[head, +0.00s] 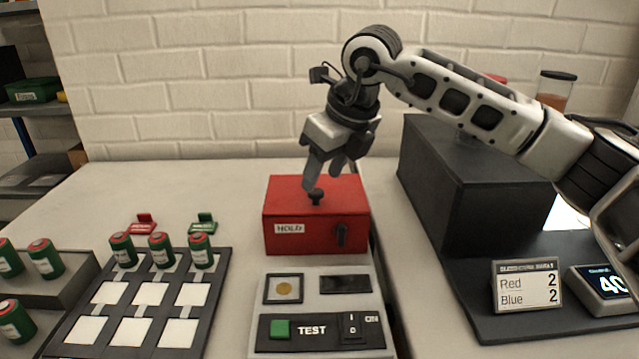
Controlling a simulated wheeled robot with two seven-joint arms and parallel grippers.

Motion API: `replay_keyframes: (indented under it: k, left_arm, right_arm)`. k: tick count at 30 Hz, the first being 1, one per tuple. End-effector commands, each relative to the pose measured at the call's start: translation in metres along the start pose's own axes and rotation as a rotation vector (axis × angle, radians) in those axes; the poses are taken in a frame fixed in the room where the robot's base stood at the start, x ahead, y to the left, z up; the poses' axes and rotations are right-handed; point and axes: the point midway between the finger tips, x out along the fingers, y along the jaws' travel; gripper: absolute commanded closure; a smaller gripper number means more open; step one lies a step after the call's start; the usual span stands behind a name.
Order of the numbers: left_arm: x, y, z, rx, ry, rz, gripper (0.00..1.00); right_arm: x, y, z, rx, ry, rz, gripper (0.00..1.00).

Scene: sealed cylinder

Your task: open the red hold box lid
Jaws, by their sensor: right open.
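The red hold box (300,237) stands in the middle of the table, behind the test panel, with a "HOLD" label and a dark latch-like part on its front. Its lid (285,190) is closed, with a small black knob (316,197) on top. My right gripper (323,188) comes in from the right and points down over the lid. Its fingers are open, with the tips close to the knob. I cannot tell whether they touch it. My left gripper is not in view.
The test panel (265,330) lies in front of the box. A black rack (215,310) with green-and-red cylinders stands to the left, beside a grey tray (70,275). A large dark box (470,190) and a count sign (527,286) stand to the right.

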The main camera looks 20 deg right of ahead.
Motion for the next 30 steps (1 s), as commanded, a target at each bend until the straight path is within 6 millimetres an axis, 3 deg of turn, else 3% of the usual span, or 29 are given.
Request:
replay_keyframes:
  k: [6,17,22,23,30]
  left_arm:
    - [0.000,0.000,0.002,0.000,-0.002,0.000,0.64]
    - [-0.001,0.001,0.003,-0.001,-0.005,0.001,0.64]
    - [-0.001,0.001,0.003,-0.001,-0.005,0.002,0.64]
    - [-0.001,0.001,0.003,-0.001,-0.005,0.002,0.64]
    - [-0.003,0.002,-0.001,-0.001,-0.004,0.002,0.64]
  right_arm:
    - [0.026,0.000,0.000,-0.001,0.000,0.001,0.54]
    - [0.032,0.000,0.000,-0.001,-0.001,0.000,0.54]
    - [0.031,0.000,0.000,-0.001,-0.001,0.000,0.95]
    - [0.031,0.000,0.000,-0.001,-0.001,0.000,1.00]
    - [0.028,-0.003,-0.001,0.009,0.008,0.005,1.00]
